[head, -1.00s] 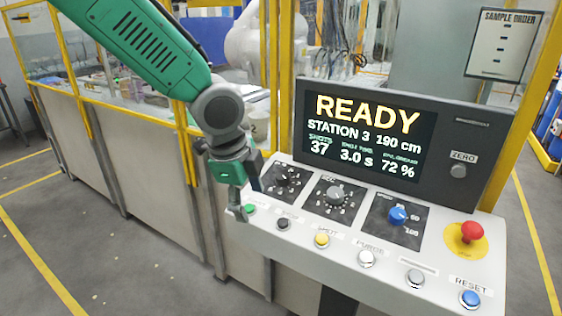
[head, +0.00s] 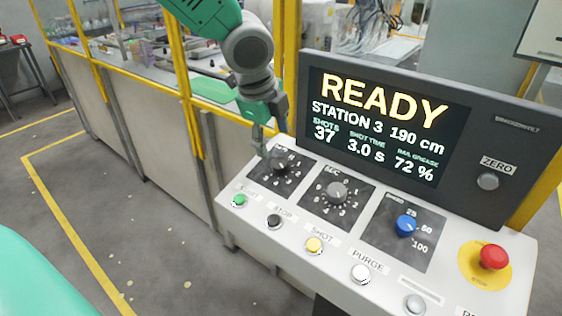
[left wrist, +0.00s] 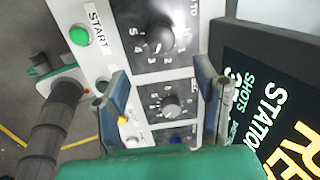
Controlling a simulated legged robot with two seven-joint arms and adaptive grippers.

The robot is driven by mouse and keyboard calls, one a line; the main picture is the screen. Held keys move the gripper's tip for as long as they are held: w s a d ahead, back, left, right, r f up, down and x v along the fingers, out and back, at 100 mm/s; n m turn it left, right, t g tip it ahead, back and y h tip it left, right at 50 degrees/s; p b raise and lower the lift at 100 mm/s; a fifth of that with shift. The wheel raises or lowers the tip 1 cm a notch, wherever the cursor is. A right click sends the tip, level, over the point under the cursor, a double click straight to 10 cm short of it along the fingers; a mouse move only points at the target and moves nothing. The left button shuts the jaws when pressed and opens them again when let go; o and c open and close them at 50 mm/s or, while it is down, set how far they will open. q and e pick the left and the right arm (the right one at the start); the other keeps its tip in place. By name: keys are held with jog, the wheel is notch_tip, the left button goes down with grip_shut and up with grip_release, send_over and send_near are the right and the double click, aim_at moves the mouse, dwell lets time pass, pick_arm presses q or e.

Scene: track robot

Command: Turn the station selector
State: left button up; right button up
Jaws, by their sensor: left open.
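The station selector, a black round knob (head: 280,163) on a dark square plate, is the leftmost of three dials on the sloped white panel. Its numbers show in the left wrist view, where the knob (left wrist: 160,40) sits just beyond the fingertips; which number it points at is unclear. My left gripper (head: 271,145) is open and empty, just above the plate's upper left part, partly covering it. In the left wrist view its two fingers (left wrist: 161,85) are wide apart, with the grey middle dial (left wrist: 171,107) showing between them.
The screen (head: 378,125) behind the dials reads READY, STATION 3. A blue knob (head: 406,225) and a red stop button (head: 493,257) are to the right. Push buttons, including a green one (head: 239,200), line the front edge. Yellow-framed fencing stands behind.

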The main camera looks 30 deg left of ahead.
aim_at(281, 163)
pick_arm(q)
jog(key=x, duration=0.8)
jog(key=shift+w+a+f+b, duration=0.15)
jog(key=shift+w+a+b, duration=0.05)
jog(key=shift+a+b, duration=0.2)
jog(key=shift+w+a+f, duration=0.1)
jog(key=shift+a+f, duration=0.15)
jog(key=shift+f, duration=0.15)
jog(key=shift+w+d, duration=0.1)
jog(key=shift+d, duration=0.35)
jog(key=shift+d+r, duration=0.1)
jog(key=shift+d, duration=0.05)
jog(key=c, duration=1.2)
